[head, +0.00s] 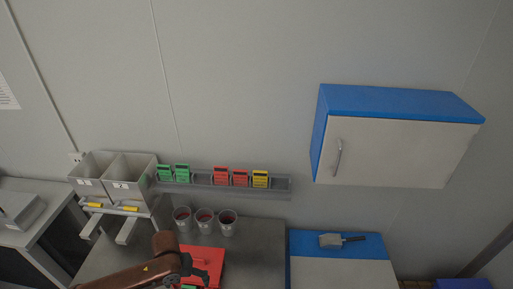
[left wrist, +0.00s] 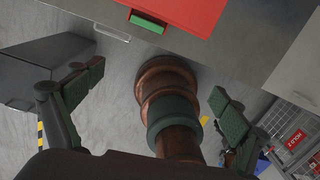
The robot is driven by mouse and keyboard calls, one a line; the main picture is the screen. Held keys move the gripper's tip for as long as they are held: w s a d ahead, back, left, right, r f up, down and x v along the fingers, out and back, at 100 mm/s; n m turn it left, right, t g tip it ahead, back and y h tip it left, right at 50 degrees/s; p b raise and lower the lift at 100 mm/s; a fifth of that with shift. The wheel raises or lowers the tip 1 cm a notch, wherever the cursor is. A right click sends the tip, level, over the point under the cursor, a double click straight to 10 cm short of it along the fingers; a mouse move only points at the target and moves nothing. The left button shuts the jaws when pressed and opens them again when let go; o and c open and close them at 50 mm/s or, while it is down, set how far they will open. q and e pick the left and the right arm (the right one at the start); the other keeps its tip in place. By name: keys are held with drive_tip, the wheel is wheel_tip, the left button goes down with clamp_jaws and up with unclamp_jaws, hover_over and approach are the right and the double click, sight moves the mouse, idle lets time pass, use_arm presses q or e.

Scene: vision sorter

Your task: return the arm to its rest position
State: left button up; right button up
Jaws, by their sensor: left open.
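My left arm, brown, comes in from the lower left in the head view. My left gripper (head: 198,272) is over the red board (head: 213,258) on the grey worktop. In the left wrist view the gripper (left wrist: 158,100) has its two green-padded fingers wide apart. No held object shows between them; a brown and dark green round part, seemingly of my own body, shows beyond. The red board (left wrist: 190,12) lies at the top of that view, with a green piece (left wrist: 148,22) at its edge. My right gripper is not in view.
Three grey cups (head: 205,220) stand behind the board. Two grey bins (head: 130,172) are at the left. A wall rail (head: 205,181) holds green, red and yellow cards. A blue and grey cabinet (head: 395,150) hangs at the right. A scoop-like tool (head: 331,240) lies on a blue-edged counter.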

use_arm(q)
drive_tip(key=s+d+f+n+t+h, duration=0.4)
drive_tip(key=d+n, duration=0.3)
drive_tip(key=n, duration=0.7)
drive_tip(key=s+a+f+n+y, duration=0.2)
drive_tip(key=s+a+n+y, duration=0.1)
drive_tip(key=s+a+n, duration=0.6)
drive_tip(key=s+a+f+n+y, duration=0.2)
drive_tip(key=s+a+n, duration=0.5)
drive_tip(key=n, duration=0.5)
wheel_tip(320, 180, down, 40)
drive_tip(key=s+g+b, duration=0.2)
drive_tip(key=b, duration=0.6)
drive_tip(key=s+f+m+g+b, duration=0.1)
drive_tip(key=s+f+b, duration=0.5)
drive_tip(key=s+f, duration=1.2)
wheel_tip(320, 180, down, 4)
drive_tip(key=shift+s, duration=0.25)
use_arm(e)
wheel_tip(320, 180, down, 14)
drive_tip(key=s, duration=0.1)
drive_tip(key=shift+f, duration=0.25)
